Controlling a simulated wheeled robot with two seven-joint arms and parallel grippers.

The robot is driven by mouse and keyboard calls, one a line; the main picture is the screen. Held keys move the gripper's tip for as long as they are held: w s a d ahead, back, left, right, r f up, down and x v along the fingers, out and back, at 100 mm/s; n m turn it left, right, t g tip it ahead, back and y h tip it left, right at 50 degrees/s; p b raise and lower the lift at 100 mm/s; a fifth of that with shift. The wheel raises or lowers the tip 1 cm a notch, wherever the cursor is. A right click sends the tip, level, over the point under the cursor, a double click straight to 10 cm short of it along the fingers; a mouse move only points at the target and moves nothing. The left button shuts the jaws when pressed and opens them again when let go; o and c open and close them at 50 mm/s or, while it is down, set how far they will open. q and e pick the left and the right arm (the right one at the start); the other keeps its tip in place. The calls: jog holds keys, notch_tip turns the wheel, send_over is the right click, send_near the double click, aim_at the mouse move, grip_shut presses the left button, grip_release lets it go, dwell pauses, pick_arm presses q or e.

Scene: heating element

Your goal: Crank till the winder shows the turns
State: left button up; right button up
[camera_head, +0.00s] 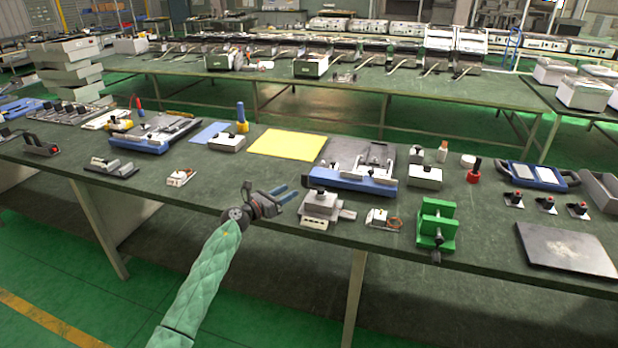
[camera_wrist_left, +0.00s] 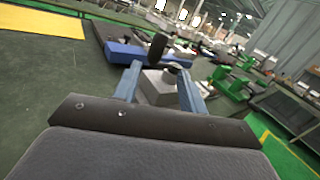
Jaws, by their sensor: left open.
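A small grey boxy device (camera_head: 318,210), likely the winder, stands at the front edge of the green bench, with a dark part on top and a grey piece sticking out to its right. My left gripper (camera_head: 284,194) is open just left of it, its blue fingers pointing toward it. In the left wrist view the grey box (camera_wrist_left: 160,88) shows between and beyond the two fingers (camera_wrist_left: 160,80), with an upright black grip (camera_wrist_left: 157,45) above it. The fingers look empty; whether they touch the device I cannot tell. No turns reading is legible. My right gripper is out of view.
A blue-based fixture (camera_head: 350,182) stands behind the device. A small white part with a copper coil (camera_head: 382,219) and a green vise (camera_head: 436,224) stand to its right. A yellow mat (camera_head: 287,144) lies farther back.

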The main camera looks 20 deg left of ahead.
aim_at(302, 179)
pick_arm(q)
jog(key=w+d+p, duration=0.1)
jog(key=w, duration=0.1)
jog(key=w+d+r+m, duration=0.1)
jog(key=w, duration=0.1)
jog(key=w+d+m+g+p, duration=0.1)
jog(key=w, duration=0.1)
jog(key=shift+w+d+r+p, duration=0.2)
jog(key=shift+w+p, duration=0.15)
jog(key=shift+w, duration=0.05)
jog(key=shift+w+d+f, duration=0.1)
jog(key=shift+w+d, duration=0.35)
jog(key=shift+w, duration=0.1)
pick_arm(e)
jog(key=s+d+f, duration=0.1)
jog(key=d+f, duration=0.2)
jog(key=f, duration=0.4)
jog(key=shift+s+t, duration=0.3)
pick_arm(q)
grip_shut()
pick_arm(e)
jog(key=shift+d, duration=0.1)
